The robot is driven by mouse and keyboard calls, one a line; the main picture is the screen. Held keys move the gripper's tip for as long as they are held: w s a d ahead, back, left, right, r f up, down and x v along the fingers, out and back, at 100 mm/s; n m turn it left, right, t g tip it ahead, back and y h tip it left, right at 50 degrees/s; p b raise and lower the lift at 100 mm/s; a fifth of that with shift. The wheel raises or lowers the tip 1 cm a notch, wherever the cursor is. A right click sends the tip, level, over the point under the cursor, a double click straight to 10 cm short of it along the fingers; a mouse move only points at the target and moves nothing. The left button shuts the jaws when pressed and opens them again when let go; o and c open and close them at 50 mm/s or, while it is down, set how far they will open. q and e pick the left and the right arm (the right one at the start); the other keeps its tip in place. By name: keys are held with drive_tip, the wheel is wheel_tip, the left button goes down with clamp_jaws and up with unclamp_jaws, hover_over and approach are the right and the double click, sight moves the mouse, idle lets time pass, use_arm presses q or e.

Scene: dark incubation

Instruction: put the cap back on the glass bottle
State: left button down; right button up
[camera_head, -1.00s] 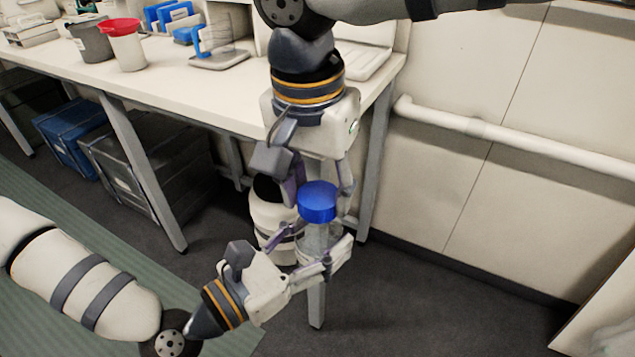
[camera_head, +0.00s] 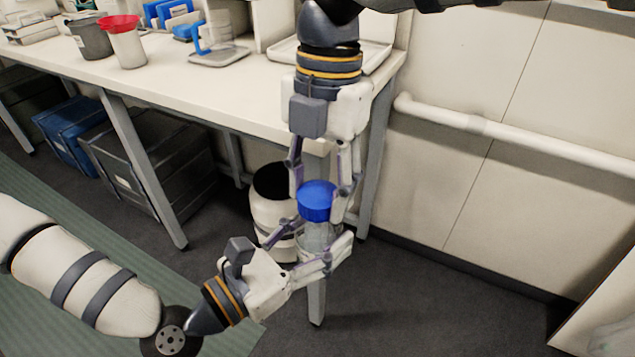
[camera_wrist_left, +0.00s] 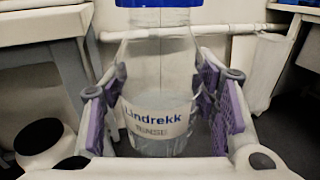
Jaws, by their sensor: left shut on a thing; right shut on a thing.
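The glass bottle (camera_head: 315,238) stands upright in the air, clear with a label reading "Lindrekk", and fills the middle of the left wrist view (camera_wrist_left: 158,80). My left gripper (camera_head: 312,256) is shut on its body from the lower left. The blue cap (camera_head: 317,199) sits at the bottle's top, in line with it; it also shows at the top edge of the left wrist view (camera_wrist_left: 160,3). My right gripper (camera_head: 324,196) comes down from above, its fingers on both sides of the cap, shut on it. Whether the cap's thread is engaged cannot be told.
A white bin with a dark opening (camera_head: 268,200) stands on the floor behind the bottle. A rail (camera_head: 490,128) runs along the right wall.

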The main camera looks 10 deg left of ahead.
drive_tip(key=m, duration=0.4)
drive_tip(key=shift+d, duration=0.1)
drive_tip(key=m, duration=0.4)
drive_tip(key=shift+t+y, duration=0.3)
drive_tip(key=shift+t, duration=0.1)
drive_tip(key=m, duration=0.3)
drive_tip(key=shift+m, duration=0.4)
drive_tip(key=m+t, duration=0.1)
drive_tip(key=m, duration=0.4)
drive_tip(key=shift+s, duration=0.15)
drive_tip(key=o, duration=0.8)
drive_tip(key=shift+o, duration=0.2)
drive_tip(key=shift+r, duration=2.25)
